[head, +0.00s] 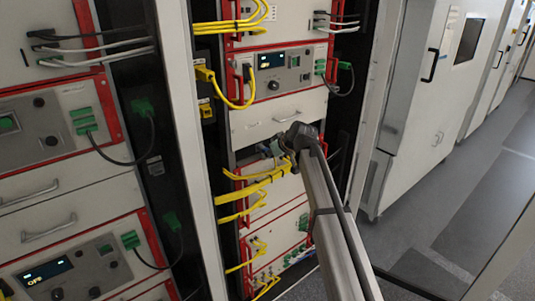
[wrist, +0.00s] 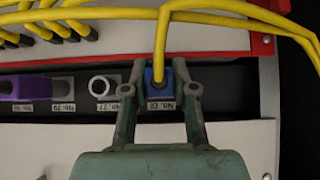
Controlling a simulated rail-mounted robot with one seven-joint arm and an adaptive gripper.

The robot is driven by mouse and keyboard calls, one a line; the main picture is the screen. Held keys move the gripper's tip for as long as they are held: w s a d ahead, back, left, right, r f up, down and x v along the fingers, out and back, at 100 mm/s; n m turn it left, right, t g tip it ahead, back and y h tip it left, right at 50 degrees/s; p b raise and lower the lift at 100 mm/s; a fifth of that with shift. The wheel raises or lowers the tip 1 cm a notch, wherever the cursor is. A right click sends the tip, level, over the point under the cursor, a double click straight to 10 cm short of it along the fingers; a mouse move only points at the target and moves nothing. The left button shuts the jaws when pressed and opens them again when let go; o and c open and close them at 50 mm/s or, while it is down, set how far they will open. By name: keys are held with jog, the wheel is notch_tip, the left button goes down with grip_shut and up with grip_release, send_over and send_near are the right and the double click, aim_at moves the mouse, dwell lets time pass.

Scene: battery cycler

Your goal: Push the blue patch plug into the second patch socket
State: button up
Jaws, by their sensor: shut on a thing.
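The blue patch plug (wrist: 168,76) is in the wrist view between the fingers of my gripper (wrist: 159,78), which is shut on it. A yellow cable runs from it up the picture and partly covers it. The plug is in front of the dark socket strip (wrist: 225,85), above a small label; how deep it sits in a socket I cannot tell. To its left are a white round socket (wrist: 103,86), a grey socket piece (wrist: 62,88) and a purple plug (wrist: 22,87). In the head view my gripper (head: 277,148) is at the rack front; the plug is too small to tell there.
Several yellow cables (wrist: 210,20) cross above the strip, close to my fingers. In the head view, yellow cables (head: 240,205) hang from the rack below my gripper. A drawer with a handle (head: 287,117) is above it. The aisle floor (head: 430,220) at right is clear.

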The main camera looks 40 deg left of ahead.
jog(key=s+d, duration=0.1)
jog(key=d, duration=0.5)
jog(key=shift+d+b, duration=0.2)
jog(key=shift+b, duration=0.15)
dwell(0.9)
dwell(0.4)
jog(key=w+d+p, duration=0.2)
jog(key=w+d, duration=0.3)
jog(key=w, duration=0.2)
jog(key=a+p, duration=0.1)
jog(key=a, duration=0.5)
jog(key=shift+w, duration=0.35)
jog(key=shift+b, duration=0.75)
dwell(1.5)
jog(key=shift+w+a, duration=0.1)
jog(key=shift+a, duration=0.75)
dwell(1.0)
